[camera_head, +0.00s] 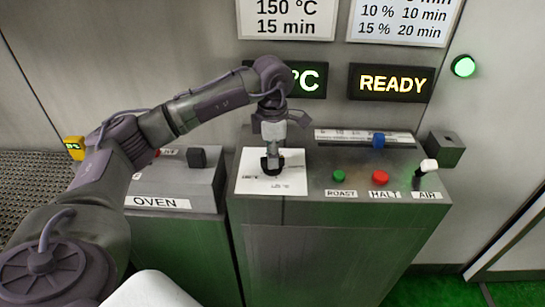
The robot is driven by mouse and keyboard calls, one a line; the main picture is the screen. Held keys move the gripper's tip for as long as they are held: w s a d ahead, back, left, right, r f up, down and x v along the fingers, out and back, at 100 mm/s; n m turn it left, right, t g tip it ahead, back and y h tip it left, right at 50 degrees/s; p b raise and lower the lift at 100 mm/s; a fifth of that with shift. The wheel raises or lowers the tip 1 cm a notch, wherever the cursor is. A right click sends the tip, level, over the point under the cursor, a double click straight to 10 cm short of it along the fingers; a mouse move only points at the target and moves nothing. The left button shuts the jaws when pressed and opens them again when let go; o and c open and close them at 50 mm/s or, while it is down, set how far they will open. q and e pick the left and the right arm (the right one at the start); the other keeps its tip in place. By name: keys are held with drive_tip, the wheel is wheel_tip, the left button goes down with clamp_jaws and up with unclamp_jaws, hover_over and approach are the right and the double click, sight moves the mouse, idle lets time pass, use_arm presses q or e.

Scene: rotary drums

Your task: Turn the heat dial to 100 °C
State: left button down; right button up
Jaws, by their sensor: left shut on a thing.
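The heat dial (272,166) is a small black knob on a white scale plate (256,185) on top of the middle console. My left gripper (272,153) comes down on it from above and is shut on it. The marks on the plate are too small to read, and my gripper hides part of the dial, so its setting cannot be told. A dark display ending in "°C" (316,80) hangs on the wall behind; my arm covers its number. My right gripper is not in view.
Green (339,176) and red (380,177) buttons, a blue slider (378,140) and a white-tipped AIR lever (429,166) sit right of the plate. A READY sign (391,83) and green lamp (463,66) are lit. The OVEN console (165,203) stands left.

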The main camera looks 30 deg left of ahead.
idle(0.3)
use_arm(q)
drive_tip(key=c, duration=1.1)
unclamp_jaws()
drive_tip(key=shift+r, duration=0.1)
wheel_tip(320, 180, up, 12)
drive_tip(key=shift+f, duration=0.1)
